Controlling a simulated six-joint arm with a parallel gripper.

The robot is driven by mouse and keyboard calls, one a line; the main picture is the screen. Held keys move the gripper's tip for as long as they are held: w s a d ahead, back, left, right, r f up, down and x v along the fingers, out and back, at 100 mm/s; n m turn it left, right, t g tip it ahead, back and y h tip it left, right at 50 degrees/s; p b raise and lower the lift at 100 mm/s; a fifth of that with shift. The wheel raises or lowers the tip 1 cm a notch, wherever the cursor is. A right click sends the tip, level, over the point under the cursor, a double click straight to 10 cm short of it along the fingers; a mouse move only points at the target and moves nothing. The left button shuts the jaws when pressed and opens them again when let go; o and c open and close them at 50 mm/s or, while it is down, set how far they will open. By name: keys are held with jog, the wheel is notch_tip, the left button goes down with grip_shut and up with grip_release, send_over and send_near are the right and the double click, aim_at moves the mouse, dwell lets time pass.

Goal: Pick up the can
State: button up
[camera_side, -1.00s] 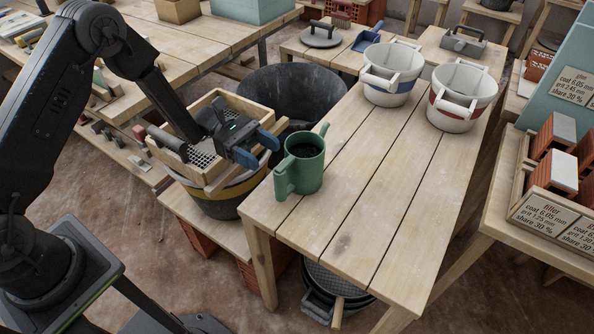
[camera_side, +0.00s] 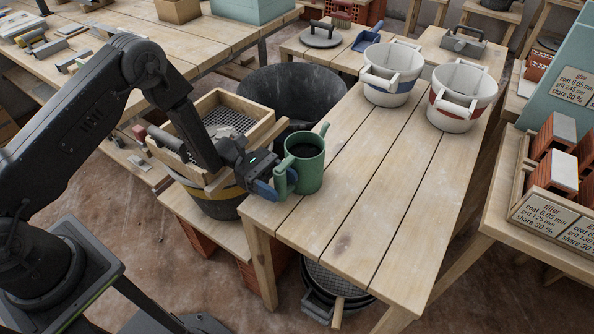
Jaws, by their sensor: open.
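The green can (camera_side: 308,168) stands upright at the left end of the wooden table, with its handle on the left and a spout at the upper right. Its inside looks dark. My gripper (camera_side: 277,181) is at the can's left side, with its blue-tipped fingers at the handle. The fingers are open, and one shows in front to the left of the handle. I cannot tell whether they touch the handle, as part of the gripper is hidden.
A wooden sieve (camera_side: 228,118) sits on a yellow-banded bucket (camera_side: 221,202) left of the table. A black tub (camera_side: 290,88) stands behind. Two white buckets, blue-banded (camera_side: 390,88) and red-banded (camera_side: 455,113), stand at the table's far end. The table's middle (camera_side: 365,190) is clear.

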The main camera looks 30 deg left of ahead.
jog(key=shift+d, duration=0.15)
grip_shut()
dwell(0.4)
jog(key=shift+r, duration=0.1)
